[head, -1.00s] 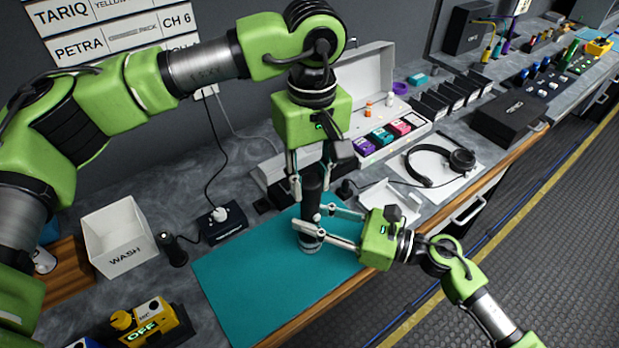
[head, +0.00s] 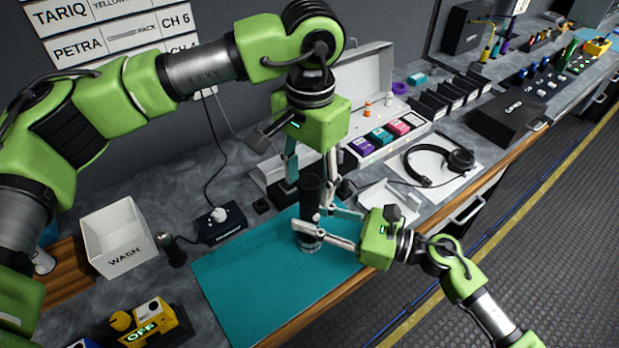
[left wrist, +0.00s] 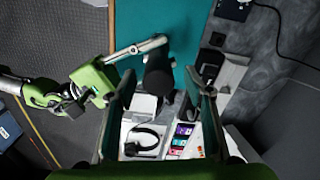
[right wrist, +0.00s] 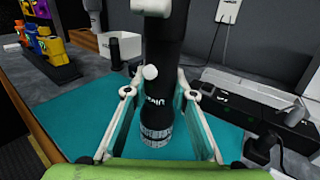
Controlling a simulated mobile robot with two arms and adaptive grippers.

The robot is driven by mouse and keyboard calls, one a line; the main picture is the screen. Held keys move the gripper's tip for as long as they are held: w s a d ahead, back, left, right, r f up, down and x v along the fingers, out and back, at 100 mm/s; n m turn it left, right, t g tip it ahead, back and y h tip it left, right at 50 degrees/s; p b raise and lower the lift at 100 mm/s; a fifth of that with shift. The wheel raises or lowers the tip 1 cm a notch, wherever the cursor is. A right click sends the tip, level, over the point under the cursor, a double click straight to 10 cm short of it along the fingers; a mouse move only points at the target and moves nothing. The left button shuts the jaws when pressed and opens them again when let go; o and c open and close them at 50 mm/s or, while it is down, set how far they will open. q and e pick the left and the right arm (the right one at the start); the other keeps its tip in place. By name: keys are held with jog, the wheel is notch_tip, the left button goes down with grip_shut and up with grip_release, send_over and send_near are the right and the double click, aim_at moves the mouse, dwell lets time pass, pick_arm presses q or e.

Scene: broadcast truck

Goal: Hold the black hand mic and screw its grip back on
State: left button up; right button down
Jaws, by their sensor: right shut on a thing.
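The black hand mic (head: 309,218) stands upright over the teal mat, with its silver mesh head (right wrist: 157,136) at the bottom. Its dark grip (head: 311,184) is the upper part, and it shows end-on in the left wrist view (left wrist: 158,80). My right gripper (head: 318,226) is shut on the mic's lower body from the right. My left gripper (head: 312,182) points down from above, its fingers open on either side of the grip with gaps visible in the left wrist view. A small white round piece (right wrist: 150,72) sits on the mic's side. I cannot tell how far the grip is threaded.
The teal mat (head: 235,285) is clear to the left. A white WASH bin (head: 121,250), a black socket box (head: 222,222) and a yellow device (head: 150,322) stand left. A white case (head: 365,80), headphones (head: 440,165) and a white tray (head: 385,197) are right.

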pick_arm(q)
notch_tip(320, 180, up, 12)
dwell(0.7)
pick_arm(e)
grip_release()
dwell(0.5)
